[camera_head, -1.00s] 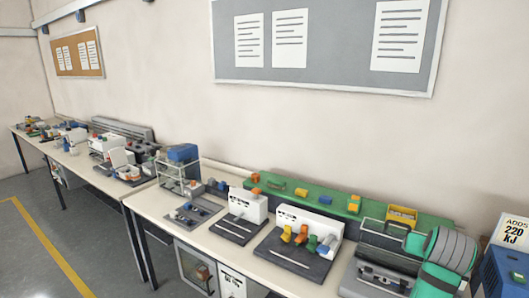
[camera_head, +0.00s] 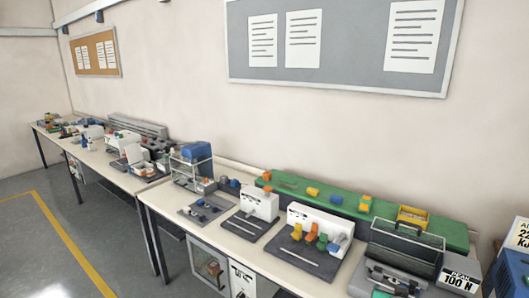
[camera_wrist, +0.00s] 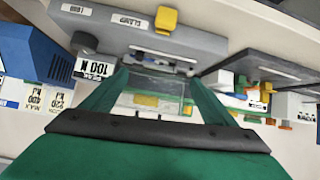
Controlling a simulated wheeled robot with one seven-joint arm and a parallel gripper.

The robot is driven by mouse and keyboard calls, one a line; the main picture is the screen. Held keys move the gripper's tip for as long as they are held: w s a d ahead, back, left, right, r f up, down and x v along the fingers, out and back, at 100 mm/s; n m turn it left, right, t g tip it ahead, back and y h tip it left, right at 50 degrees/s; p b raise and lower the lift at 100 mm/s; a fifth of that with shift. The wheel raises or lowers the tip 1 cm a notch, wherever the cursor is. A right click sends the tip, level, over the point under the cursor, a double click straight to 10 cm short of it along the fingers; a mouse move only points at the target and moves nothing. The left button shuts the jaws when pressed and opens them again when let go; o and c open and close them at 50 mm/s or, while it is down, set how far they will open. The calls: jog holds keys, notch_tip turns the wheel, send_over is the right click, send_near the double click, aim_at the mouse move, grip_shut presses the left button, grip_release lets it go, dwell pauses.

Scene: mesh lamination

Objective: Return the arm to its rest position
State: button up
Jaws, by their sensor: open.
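My gripper (camera_wrist: 150,92) shows in the wrist view with its two green fingers spread apart. A clear panel with a yellow patch (camera_wrist: 148,100) appears between or beyond the fingers; I cannot tell its depth, and no grip on it shows. Past the fingertips is a grey bench device with a "100 N" label (camera_wrist: 92,68) and a yellow knob (camera_wrist: 166,18). In the head view the same grey device (camera_head: 385,278) stands at the lower right of the bench. My arm and gripper do not show in the head view.
A long bench (camera_head: 150,197) runs along the wall with several small devices. A green strip (camera_head: 340,203) with coloured blocks and a yellow bin (camera_head: 411,217) lies at its back. A blue box (camera_head: 512,272) stands at the far right. Floor at the left is clear.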

jog(key=s+a+f+n+t, duration=0.1)
jog(key=s+a+f, duration=0.3)
jog(key=a+f, duration=0.3)
jog(key=s+a+f+n+t, duration=0.1)
jog(key=s+a+f, duration=0.2)
jog(key=a+f, duration=0.45)
jog(key=s+a+f+n+t+y, duration=0.15)
jog(key=s+a+f, duration=0.35)
jog(key=s+a, duration=0.5)
jog(key=s+a+r+t+y, duration=0.1)
jog(key=s+a+r, duration=0.2)
jog(key=s, duration=0.6)
jog(key=s+a+r+n+y, duration=0.1)
jog(key=s+a+r+y, duration=0.1)
jog(key=s+a, duration=0.5)
jog(key=s+a+r+n+t+y, duration=0.1)
jog(key=s+a+r, duration=0.4)
jog(key=s, duration=0.5)
jog(key=shift+s+a+t+y, duration=0.2)
jog(key=shift+s+t+y, duration=0.15)
jog(key=shift+s, duration=0.05)
jog(key=shift+r+n, duration=0.1)
jog(key=shift+n, duration=0.15)
jog(key=shift+c, duration=0.3)
